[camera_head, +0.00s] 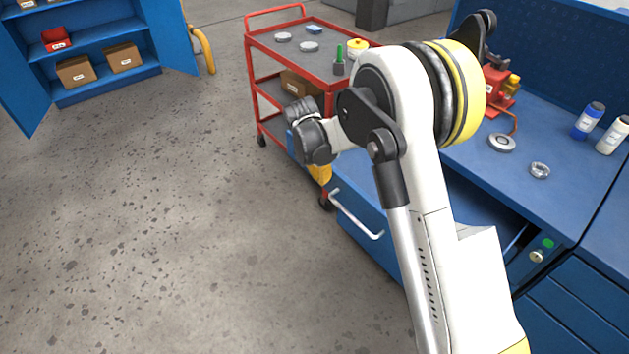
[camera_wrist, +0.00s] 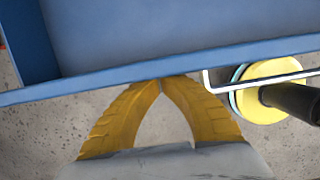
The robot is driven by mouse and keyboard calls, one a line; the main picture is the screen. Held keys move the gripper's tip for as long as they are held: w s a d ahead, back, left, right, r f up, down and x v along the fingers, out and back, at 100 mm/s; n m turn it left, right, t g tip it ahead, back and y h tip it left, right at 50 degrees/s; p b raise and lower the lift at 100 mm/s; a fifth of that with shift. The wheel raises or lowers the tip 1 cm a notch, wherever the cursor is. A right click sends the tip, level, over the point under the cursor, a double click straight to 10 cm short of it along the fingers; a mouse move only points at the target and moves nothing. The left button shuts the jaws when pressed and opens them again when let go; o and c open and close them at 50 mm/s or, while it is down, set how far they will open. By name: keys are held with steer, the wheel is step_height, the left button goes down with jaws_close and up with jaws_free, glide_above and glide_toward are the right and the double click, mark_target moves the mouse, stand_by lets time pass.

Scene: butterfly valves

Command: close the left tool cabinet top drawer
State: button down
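The blue drawer (camera_head: 372,248) stands pulled out from the blue tool cabinet (camera_head: 545,180), with a silver bar handle (camera_head: 357,215) on its front. My arm hides part of the drawer and its opening. In the wrist view the drawer (camera_wrist: 190,25) shows its open inside and its front rim crossing the picture, with the handle (camera_wrist: 260,82) at right. My gripper (camera_wrist: 161,82) has its yellow fingertips together, with nothing seen between them. The tips lie at the rim, left of the handle; I cannot tell whether they touch. My gripper (camera_head: 320,173) is partly hidden in the head view.
A red cart (camera_head: 275,48) with several small items stands just behind my gripper. Bottles (camera_head: 588,120) and metal rings (camera_head: 502,143) sit on the cabinet top. An open blue cupboard (camera_head: 105,90) is at far left. The grey floor (camera_head: 150,220) at left is clear.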

steer(key=w+d, duration=0.5)
steer(key=d, duration=0.2)
steer(key=w+d+p, duration=0.1)
steer(key=w+d, duration=0.4)
steer(key=d, duration=0.3)
steer(key=w+d, duration=0.5)
steer(key=d, duration=0.2)
steer(key=shift+w+d+p, duration=0.1)
steer(key=shift+d+p, duration=0.2)
steer(key=shift+p, duration=0.1)
